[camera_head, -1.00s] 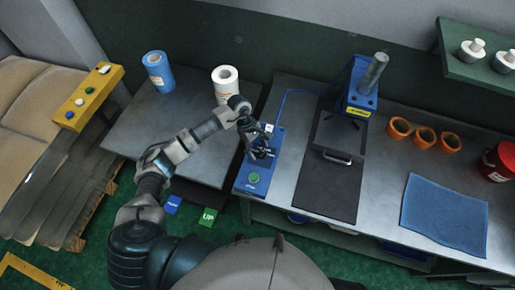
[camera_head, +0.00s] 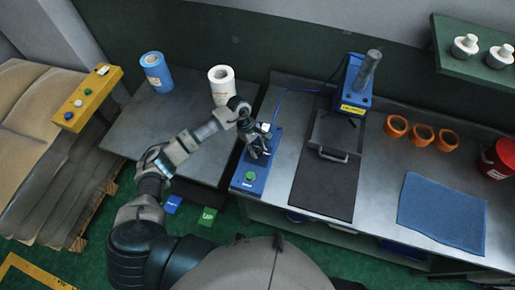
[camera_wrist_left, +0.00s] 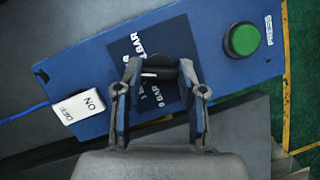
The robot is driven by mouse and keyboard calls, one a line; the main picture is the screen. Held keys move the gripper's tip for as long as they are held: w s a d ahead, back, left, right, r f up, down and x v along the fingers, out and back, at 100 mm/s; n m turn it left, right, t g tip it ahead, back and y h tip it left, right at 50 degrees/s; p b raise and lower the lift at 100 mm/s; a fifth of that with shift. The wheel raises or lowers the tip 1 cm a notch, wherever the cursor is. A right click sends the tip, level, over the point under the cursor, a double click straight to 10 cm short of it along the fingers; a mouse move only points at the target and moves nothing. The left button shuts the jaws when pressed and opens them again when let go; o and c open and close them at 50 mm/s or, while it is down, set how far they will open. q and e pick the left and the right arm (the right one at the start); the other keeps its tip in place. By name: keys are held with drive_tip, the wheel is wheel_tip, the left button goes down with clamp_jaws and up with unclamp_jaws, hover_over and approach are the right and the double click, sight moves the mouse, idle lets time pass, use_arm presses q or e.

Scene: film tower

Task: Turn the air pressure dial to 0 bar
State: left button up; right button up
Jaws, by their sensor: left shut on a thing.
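The blue control box (camera_head: 247,180) stands at the left end of the workbench. In the left wrist view the box (camera_wrist_left: 90,62) carries a dark dial plate (camera_wrist_left: 178,40) with bar markings, partly hidden by my fingers. My left gripper (camera_head: 262,148) is over the plate, and it also shows in the left wrist view (camera_wrist_left: 157,68). It is shut on the black air pressure dial (camera_wrist_left: 157,76), which sits between the fingertips with a short white mark. The dial's exact reading is hard to tell. My right gripper is out of view.
The box also has a green press button (camera_wrist_left: 242,40) and a white on/off switch (camera_wrist_left: 78,108). A blue press machine (camera_head: 354,90) with a dark plate stands to the right. Orange rings (camera_head: 422,136) and a blue cloth (camera_head: 442,213) lie farther right.

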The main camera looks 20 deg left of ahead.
use_arm(q)
drive_tip(key=shift+n, duration=0.3)
drive_tip(key=n+t, duration=0.1)
drive_tip(key=n, duration=0.2)
drive_tip(key=shift+a+n+t+b, duration=0.1)
drive_tip(key=shift+n+t+b, duration=0.2)
drive_tip(key=shift+b, duration=0.1)
drive_tip(key=n+t, duration=0.1)
drive_tip(key=n, duration=0.2)
drive_tip(key=shift+s+n, duration=0.15)
drive_tip(key=shift+n, duration=0.15)
drive_tip(key=n+t, duration=0.1)
drive_tip(key=n, duration=0.1)
drive_tip(key=n+t, duration=0.1)
drive_tip(key=n, duration=0.2)
drive_tip(key=shift+y, duration=0.3)
drive_tip(key=shift+s+d+n+t+y, duration=0.1)
drive_tip(key=shift+n+t+y, duration=0.25)
drive_tip(key=shift+n, duration=0.9)
drive_tip(key=shift+d+n+t+y, duration=0.1)
drive_tip(key=shift+n+t+y, duration=0.25)
drive_tip(key=shift+n, duration=0.9)
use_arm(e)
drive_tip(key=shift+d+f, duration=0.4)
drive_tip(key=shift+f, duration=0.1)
use_arm(q)
drive_tip(key=o, duration=1.1)
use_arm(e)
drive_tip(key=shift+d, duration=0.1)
